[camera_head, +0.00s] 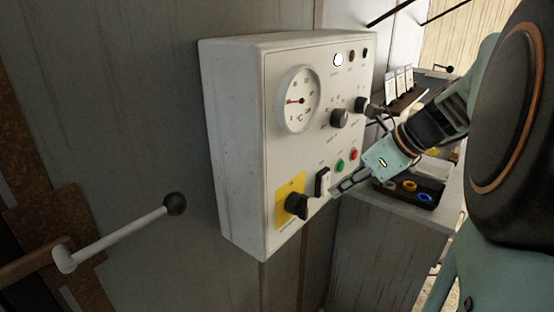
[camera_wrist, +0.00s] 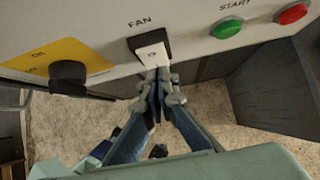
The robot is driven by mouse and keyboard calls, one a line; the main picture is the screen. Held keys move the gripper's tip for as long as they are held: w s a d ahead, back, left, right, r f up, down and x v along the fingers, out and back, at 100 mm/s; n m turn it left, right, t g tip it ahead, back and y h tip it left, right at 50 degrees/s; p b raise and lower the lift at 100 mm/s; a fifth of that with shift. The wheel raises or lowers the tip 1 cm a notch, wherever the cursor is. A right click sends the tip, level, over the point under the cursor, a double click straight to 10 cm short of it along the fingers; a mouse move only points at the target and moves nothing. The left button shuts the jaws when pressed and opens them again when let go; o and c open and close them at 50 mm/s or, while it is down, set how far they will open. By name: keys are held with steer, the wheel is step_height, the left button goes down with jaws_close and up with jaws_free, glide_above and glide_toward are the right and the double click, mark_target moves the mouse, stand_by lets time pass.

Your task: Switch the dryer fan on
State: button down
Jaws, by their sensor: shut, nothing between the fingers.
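The control panel (camera_head: 240,150) is a white box on the wall. Its fan switch (camera_head: 322,183) is a rocker in a black frame, low on the front face. In the wrist view the fan switch (camera_wrist: 150,48) shows a white rocker face under the label FAN. My gripper (camera_head: 335,191) is shut and empty, its tips right at the switch's lower edge. In the wrist view my gripper (camera_wrist: 159,76) points up at the rocker's lower part and hides its bottom edge. I cannot tell whether the tips touch it.
A black rotary knob (camera_head: 296,206) on a yellow plate sits left of the switch. The green START button (camera_wrist: 227,28) and a red button (camera_wrist: 291,14) sit to the right. A gauge (camera_head: 299,100) is above. A lever (camera_head: 120,238) juts out at left.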

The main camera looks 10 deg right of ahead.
steer(key=shift+w+a, duration=0.1)
stand_by(0.3)
steer(key=shift+w+a+f+p, duration=0.2)
steer(key=shift+f+p, duration=0.2)
steer(key=shift+p, duration=0.35)
steer(key=shift+r, duration=0.15)
